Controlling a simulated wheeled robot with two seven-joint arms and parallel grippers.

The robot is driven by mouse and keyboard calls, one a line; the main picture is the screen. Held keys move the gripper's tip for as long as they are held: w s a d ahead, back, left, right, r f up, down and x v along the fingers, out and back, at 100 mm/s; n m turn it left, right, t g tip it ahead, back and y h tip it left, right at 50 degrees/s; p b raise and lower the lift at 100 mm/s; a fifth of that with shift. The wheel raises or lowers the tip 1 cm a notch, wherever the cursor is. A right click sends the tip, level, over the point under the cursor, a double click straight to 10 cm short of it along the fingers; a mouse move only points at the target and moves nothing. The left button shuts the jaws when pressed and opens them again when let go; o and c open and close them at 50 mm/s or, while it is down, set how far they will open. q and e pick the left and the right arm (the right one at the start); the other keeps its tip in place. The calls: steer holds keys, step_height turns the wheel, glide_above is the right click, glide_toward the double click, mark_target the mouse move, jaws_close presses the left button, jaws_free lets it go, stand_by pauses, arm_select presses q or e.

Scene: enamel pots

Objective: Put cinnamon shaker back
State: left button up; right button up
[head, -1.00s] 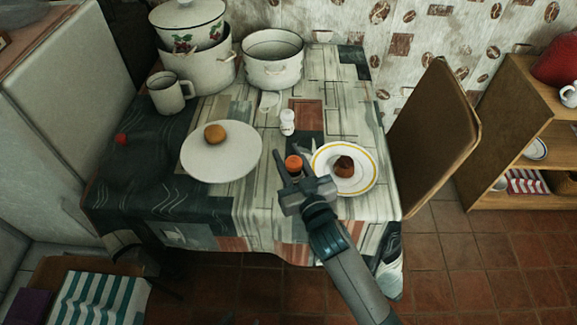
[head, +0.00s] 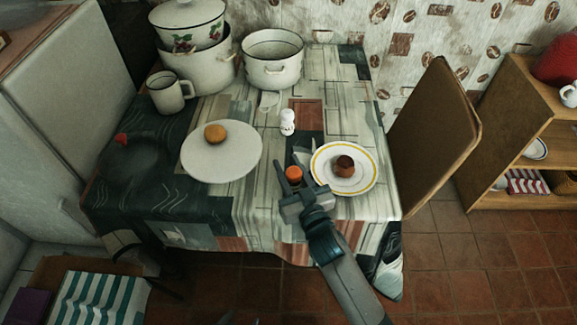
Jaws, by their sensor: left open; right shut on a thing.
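The cinnamon shaker, seen as an orange cap (head: 294,173), is near the front edge of the table. My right gripper (head: 296,182) is shut on it, and the gripper hides most of its body. I cannot tell whether its base touches the cloth. A white shaker (head: 287,122) stands upright farther back on the table, apart from the gripper. My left gripper is not in view.
A yellow-rimmed plate (head: 330,182) with a small brown cake (head: 344,166) is just right of the gripper. A white plate (head: 200,165) with a bun (head: 215,133) is left. A mug (head: 168,97) and pots (head: 272,72) stand behind. A chair (head: 432,130) is at right.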

steer(key=o, duration=0.9)
steer(key=shift+f, duration=0.1)
steer(key=shift+o, duration=1)
arm_select(q)
steer(key=shift+s+a+f, duration=0.15)
steer(key=shift+s+a, duration=0.2)
